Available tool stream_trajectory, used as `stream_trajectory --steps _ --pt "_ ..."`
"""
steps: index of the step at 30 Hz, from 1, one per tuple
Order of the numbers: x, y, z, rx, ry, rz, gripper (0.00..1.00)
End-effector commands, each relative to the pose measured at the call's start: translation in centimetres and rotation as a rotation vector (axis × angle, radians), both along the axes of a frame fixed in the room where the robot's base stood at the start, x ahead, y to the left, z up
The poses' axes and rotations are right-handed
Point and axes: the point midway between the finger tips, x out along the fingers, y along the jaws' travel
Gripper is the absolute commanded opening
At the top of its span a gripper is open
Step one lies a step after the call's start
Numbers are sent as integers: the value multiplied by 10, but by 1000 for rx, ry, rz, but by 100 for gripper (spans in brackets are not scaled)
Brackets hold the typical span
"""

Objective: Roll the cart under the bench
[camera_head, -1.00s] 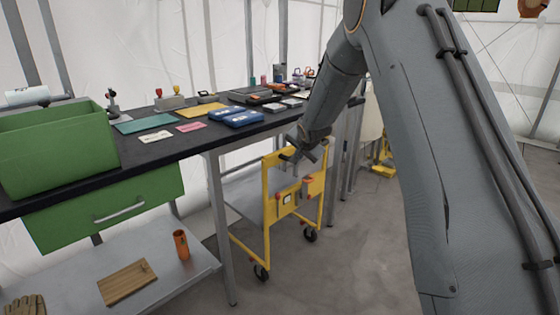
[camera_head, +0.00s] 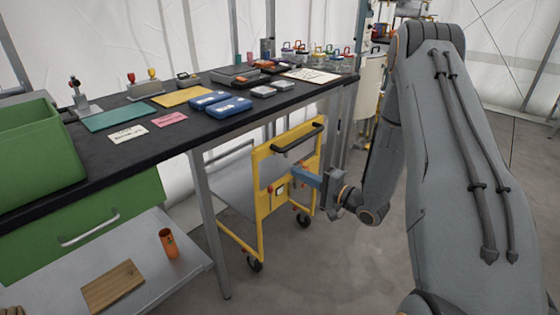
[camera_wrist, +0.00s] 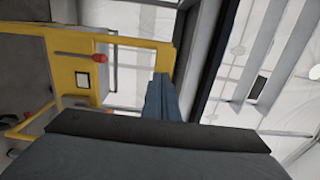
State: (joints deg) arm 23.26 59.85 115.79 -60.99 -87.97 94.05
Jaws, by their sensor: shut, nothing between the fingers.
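The yellow cart (camera_head: 260,198) stands upright on its wheels at the bench, its grey tray reaching back beneath the top and its yellow end panel facing out. A black handle (camera_head: 298,138) runs across the panel's top. The bench (camera_head: 150,150) has a black top and grey legs. My gripper (camera_head: 304,178) is shut and empty, low in front of the panel, below the handle. I cannot tell whether it touches the panel. In the wrist view the shut fingers (camera_wrist: 160,97) point toward the cart's yellow frame (camera_wrist: 125,40), which has a red knob.
A bench leg (camera_head: 209,230) stands left of the cart. A lower shelf (camera_head: 160,285) holds an orange cup (camera_head: 168,243) and a wooden board (camera_head: 113,287). A green drawer (camera_head: 85,225) hangs under the top. Grey floor (camera_head: 330,270) is clear in front of the cart.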

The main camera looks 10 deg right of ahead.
Motion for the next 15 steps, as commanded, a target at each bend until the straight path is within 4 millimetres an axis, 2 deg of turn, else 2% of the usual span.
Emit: stream_trajectory --steps 2,5,15 --pt "6 -6 0 -2 -3 -15 0" --pt "18 -5 0 -3 -3 -25 0" --pt "72 32 0 -5 -4 -29 0"
